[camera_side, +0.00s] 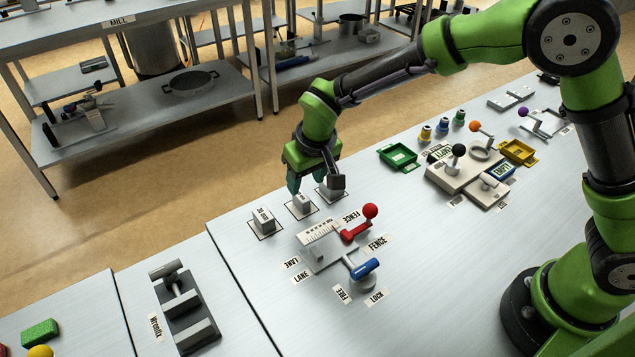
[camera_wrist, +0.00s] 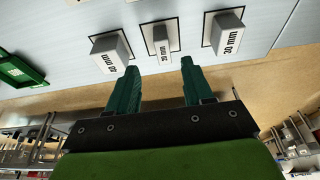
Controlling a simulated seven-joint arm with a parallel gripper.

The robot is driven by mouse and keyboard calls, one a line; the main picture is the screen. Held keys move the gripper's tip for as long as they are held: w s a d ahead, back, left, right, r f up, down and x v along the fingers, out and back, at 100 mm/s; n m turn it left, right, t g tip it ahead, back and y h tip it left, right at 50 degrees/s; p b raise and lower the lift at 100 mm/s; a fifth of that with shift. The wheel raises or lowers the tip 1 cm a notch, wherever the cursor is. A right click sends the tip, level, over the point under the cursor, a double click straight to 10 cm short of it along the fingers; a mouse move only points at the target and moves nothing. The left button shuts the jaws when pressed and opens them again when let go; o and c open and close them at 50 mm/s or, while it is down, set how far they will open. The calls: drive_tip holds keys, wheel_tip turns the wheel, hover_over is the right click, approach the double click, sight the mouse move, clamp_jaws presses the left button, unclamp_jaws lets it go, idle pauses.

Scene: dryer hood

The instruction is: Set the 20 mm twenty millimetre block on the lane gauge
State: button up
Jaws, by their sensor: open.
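The 20 mm block (camera_wrist: 161,43) is the small grey middle block of three in the wrist view, on a marked square; its small label is hard to read. It also shows in the side view (camera_side: 302,203). My gripper (camera_wrist: 160,66) is open, with one green finger towards each side of this block in the picture. In the side view my gripper (camera_side: 312,188) hangs just over the row of blocks; finger contact cannot be told. The lane gauge (camera_side: 322,254) is a grey plate with a ruled scale, a red-knobbed fence lever (camera_side: 358,224) and a blue-handled lock lever (camera_side: 364,268).
The 30 mm block (camera_wrist: 227,37) and another labelled block (camera_wrist: 112,52) stand on either side. A green tray (camera_side: 399,157), a yellow tray (camera_side: 518,152) and a knobbed fixture (camera_side: 461,169) are farther right. A grey clamp (camera_side: 183,304) lies at the left.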

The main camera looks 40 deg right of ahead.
sight(301, 196)
drive_tip(key=shift+a+x, duration=0.15)
drive_tip(key=shift+x, duration=1.2)
drive_tip(key=shift+a+x, duration=0.1)
drive_tip(key=shift+x, duration=1.2)
drive_tip(key=shift+s, duration=0.1)
clamp_jaws()
